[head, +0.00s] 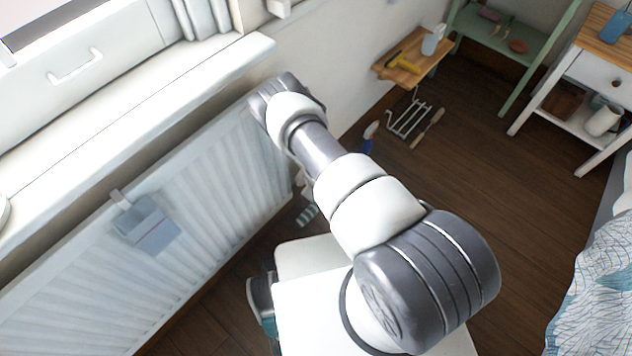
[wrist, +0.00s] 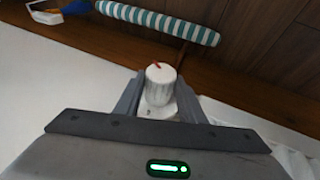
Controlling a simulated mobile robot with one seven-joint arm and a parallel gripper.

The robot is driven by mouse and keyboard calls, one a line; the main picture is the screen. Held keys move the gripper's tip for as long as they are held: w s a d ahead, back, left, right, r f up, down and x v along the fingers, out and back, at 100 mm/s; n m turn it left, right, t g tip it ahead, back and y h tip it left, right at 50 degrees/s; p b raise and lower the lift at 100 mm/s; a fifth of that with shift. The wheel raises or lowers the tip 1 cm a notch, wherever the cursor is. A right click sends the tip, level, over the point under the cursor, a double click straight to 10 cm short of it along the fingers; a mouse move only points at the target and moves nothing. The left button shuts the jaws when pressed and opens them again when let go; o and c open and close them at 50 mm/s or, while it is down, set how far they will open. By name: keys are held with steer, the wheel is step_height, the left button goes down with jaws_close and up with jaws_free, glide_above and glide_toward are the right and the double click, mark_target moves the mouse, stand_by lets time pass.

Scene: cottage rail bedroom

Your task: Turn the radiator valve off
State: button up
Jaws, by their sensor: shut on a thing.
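The radiator valve (wrist: 160,78) is a white round knob with a small red mark on its top, in the middle of the wrist view. My gripper (wrist: 158,97) has one finger on each side of the knob and is shut on it. The valve's lower body is partly hidden between the fingers. In the head view the white ribbed radiator (head: 222,165) stands under the window sill at the left. My arm reaches to its far right end, and the valve and my fingers are hidden there.
A green-and-white striped thing (wrist: 160,21) lies on the wooden floor beyond the valve. A wooden wall shelf (head: 412,67) holds a yellow-handled tool. Open floor (head: 480,160) lies right of my arm.

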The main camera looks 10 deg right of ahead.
steer(key=shift+s+a+f+n+t+h, duration=0.1)
steer(key=shift+a+n+t+h, duration=0.1)
steer(key=shift+t+h, duration=0.3)
steer(key=shift+s+a+f+n+t+h, duration=0.1)
steer(key=shift+a+n+t+h, duration=0.1)
steer(key=shift+t+h, duration=0.7)
steer(key=shift+h, duration=0.2)
steer(key=o, duration=1)
steer(key=shift+d, duration=0.1)
steer(key=shift+o, duration=0.2)
steer(key=shift+r, duration=0.1)
